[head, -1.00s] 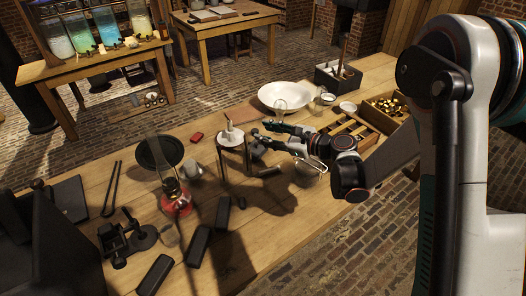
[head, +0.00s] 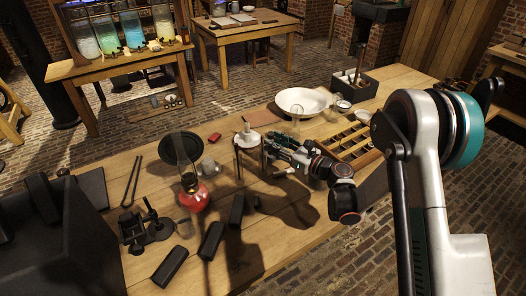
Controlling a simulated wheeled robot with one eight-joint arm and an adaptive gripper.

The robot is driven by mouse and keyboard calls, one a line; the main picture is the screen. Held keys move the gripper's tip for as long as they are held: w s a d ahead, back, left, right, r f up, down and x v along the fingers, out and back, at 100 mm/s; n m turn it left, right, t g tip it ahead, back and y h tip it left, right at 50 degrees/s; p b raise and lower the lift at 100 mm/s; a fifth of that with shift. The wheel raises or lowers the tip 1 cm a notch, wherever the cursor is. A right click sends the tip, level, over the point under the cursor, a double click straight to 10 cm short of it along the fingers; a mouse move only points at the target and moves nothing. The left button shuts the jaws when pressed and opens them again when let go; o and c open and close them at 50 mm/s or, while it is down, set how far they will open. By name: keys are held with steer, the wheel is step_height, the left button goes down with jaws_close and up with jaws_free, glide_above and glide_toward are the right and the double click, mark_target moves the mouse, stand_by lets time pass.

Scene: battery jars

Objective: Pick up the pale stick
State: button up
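A small whitish upright piece (head: 246,126) stands on the pale round top of a little legged stand (head: 247,140). It is the likeliest pale stick, but it is too small to be sure. My gripper (head: 271,147) reaches in from the right, just right of the stand's top, with its fingers pointing left. The fingers look parted, with nothing visible between them. They appear close to the stand; I cannot tell whether they touch it. The lower finger and the area behind the gripper are partly hidden in shadow.
A red lamp with a glass chimney (head: 190,190) stands left of the stand, before a dark plate (head: 181,148). A white bowl (head: 303,101) lies behind the gripper, and a compartmented wooden box (head: 352,148) is to the right. Dark blocks (head: 211,240) lie in front.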

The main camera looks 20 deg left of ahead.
steer(key=b+x, duration=0.1)
steer(key=x, duration=0.2)
steer(key=f+x, duration=0.1)
steer(key=x, duration=0.2)
steer(key=shift+s+f+b, duration=0.1)
steer(key=shift+s+b, duration=0.1)
steer(key=shift+b, duration=0.15)
jaws_close()
